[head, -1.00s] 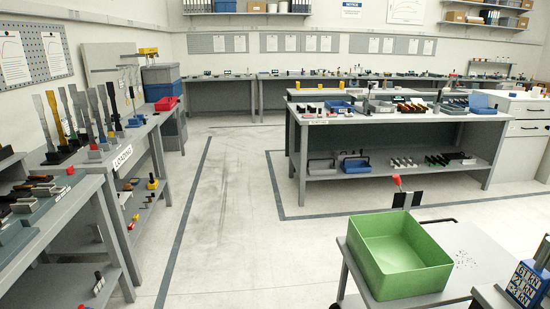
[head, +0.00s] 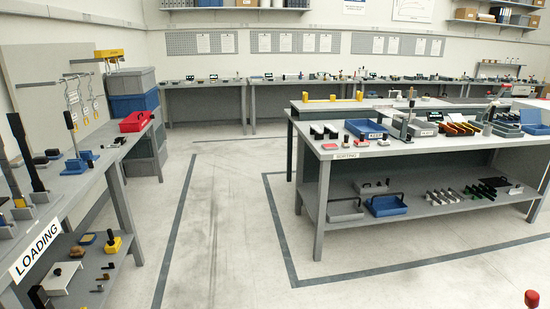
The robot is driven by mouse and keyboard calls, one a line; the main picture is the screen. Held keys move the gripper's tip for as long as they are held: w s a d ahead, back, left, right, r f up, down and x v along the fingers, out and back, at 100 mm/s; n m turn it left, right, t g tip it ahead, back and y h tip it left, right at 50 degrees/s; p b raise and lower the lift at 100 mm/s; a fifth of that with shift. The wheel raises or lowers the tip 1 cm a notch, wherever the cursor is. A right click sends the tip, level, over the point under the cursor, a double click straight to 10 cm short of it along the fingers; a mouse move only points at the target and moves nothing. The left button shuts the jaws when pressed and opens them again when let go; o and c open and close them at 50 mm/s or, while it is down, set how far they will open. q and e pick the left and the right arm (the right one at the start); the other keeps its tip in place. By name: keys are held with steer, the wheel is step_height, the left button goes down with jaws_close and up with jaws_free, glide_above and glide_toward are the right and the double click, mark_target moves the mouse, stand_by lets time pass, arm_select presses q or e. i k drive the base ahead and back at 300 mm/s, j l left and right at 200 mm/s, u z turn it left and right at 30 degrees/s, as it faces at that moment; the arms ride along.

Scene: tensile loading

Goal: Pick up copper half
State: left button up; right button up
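No copper half can be made out in the head view; the small items on the benches are too small to tell apart. The loading bench (head: 102,160) stands at the left, with dark upright specimens and small blue holders on it. The sorting bench (head: 425,151) stands at the right, with several small dark pieces and blue trays on top. Neither of my grippers shows in this view.
A red bin (head: 136,121) sits at the far end of the loading bench. Stacked grey and blue crates (head: 134,103) stand behind it. Open floor (head: 215,225) lies between the two benches. A red knob (head: 531,298) pokes up at the lower right.

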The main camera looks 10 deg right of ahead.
mark_target(453, 126)
steer(key=i+z, duration=0.2)
steer(key=i, duration=0.4)
steer(key=i+j+z, duration=0.2)
steer(key=i, duration=0.45)
steer(key=i+j+z, duration=0.15)
steer(key=i, duration=0.45)
steer(key=i+l+z, duration=0.25)
steer(key=i+z, duration=0.6)
steer(key=i, duration=0.15)
steer(key=i+l, duration=0.2)
steer(key=l, duration=0.2)
steer(key=i+l, duration=0.2)
steer(key=l, duration=0.2)
steer(key=i+l+z, duration=0.1)
steer(key=l, duration=0.3)
steer(key=i+l, duration=0.55)
steer(key=l, duration=0.2)
